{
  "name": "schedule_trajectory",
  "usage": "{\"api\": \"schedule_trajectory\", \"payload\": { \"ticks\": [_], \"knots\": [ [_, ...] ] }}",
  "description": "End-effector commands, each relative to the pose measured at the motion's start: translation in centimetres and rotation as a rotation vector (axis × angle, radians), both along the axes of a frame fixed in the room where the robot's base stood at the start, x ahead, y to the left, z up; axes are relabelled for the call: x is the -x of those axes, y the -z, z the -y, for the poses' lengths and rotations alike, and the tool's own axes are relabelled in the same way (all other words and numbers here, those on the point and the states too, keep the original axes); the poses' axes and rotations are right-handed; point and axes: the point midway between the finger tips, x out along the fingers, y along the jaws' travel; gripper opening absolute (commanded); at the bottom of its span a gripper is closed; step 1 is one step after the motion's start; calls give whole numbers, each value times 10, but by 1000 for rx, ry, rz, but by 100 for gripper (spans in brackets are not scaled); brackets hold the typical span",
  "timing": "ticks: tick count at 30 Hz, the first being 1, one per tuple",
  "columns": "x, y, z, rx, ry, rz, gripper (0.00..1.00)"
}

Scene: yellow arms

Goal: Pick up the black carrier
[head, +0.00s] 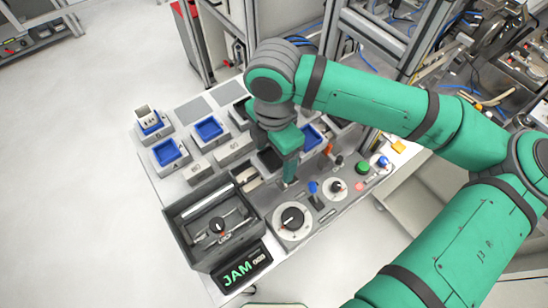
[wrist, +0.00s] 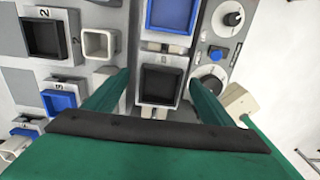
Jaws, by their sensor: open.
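A black carrier (wrist: 160,84), a square open tray, sits in a grey fixture in the wrist view, between my two green fingers. My gripper (wrist: 159,77) is open and empty, with one finger to either side of this carrier. I cannot tell the height left between fingertips and carrier. In the head view my gripper (head: 288,180) points down over the bench, and a black carrier (head: 268,161) shows partly behind it. A second black carrier (wrist: 45,38) sits at the upper left of the wrist view, near a label "2".
Blue carriers (head: 209,128) sit in nearby fixtures; one (wrist: 172,14) is just above the black one in the wrist view. Dials (head: 292,219), levers and buttons line the right side. A grey bin (head: 181,218) stands at the bench's front left. Metal frames rise behind.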

Motion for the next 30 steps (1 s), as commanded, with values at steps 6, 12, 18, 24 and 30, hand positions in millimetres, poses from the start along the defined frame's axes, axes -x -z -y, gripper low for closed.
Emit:
{"api": "schedule_trajectory", "payload": {
  "ticks": [6,12,18,24,30],
  "knots": [
    [0,0,0,0,-1,0,65],
    [0,-1,0,0,-1,0,23],
    [0,-1,-1,0,-1,0,23],
    [0,-8,0,0,-1,0,23],
    [1,-36,1,-1,-1,3,23]
  ]
}}
